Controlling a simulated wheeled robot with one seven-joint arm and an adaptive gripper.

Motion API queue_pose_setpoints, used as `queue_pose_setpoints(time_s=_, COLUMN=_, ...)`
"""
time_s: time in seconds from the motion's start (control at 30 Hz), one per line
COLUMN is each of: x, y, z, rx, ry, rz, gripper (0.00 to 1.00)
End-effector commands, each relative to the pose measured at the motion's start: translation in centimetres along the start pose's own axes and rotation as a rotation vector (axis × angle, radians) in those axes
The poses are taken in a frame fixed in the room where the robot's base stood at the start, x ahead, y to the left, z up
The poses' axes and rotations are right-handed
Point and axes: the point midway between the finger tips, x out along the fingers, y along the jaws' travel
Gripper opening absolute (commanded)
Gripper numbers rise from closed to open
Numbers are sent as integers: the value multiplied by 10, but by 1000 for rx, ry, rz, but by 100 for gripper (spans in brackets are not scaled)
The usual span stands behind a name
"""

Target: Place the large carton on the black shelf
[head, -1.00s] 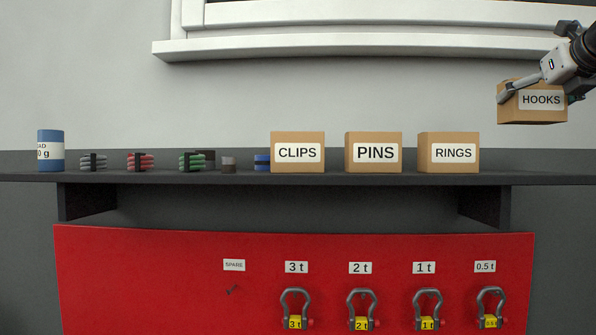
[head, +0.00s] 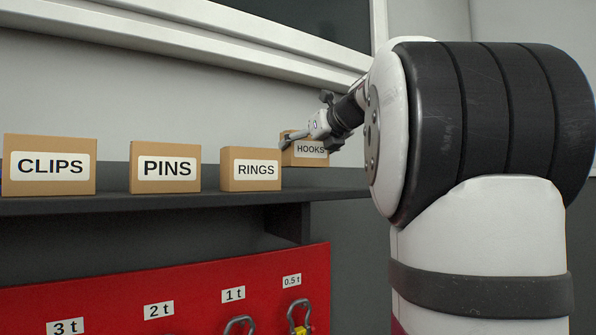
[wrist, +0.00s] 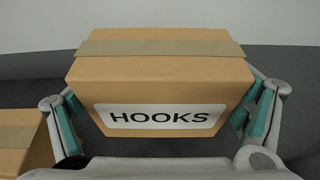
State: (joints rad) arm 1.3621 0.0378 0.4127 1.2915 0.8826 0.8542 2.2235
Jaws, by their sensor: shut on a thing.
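The large carton is a brown box labelled HOOKS (head: 308,157), right of the RINGS carton in the head view. It fills the middle of the wrist view (wrist: 160,80), with a tape strip across its top. My gripper (head: 312,141) is shut on it, with one finger on each side, and the carton looks about level. The black shelf (head: 340,184) runs below. The carton's base looks higher in the picture than the bases of the other cartons; I cannot tell whether it touches the shelf.
Cartons labelled RINGS (head: 250,185), PINS (head: 165,185) and CLIPS (head: 50,187) stand in a row on the shelf. RINGS is close to the held carton's left. A red board (head: 200,285) with shackles hangs below. My arm covers the right side of the head view.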

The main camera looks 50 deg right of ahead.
Motion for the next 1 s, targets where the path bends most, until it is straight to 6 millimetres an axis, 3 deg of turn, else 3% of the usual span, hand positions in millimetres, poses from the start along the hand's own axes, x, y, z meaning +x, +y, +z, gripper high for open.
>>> queue_pose_setpoints(time_s=0.4, x=13, y=0, z=-44, rx=0, ry=-2, rz=-2, gripper=44)
queue_pose_setpoints(time_s=0.8, x=15, y=0, z=-48, rx=-1, ry=-2, rz=0, gripper=44)
queue_pose_setpoints(time_s=0.83, x=15, y=0, z=-50, rx=-1, ry=-1, rz=0, gripper=93)
queue_pose_setpoints(time_s=0.87, x=15, y=0, z=-49, rx=-2, ry=-1, rz=0, gripper=100)
queue_pose_setpoints(time_s=1.0, x=15, y=0, z=-49, rx=-1, ry=-1, rz=0, gripper=100)
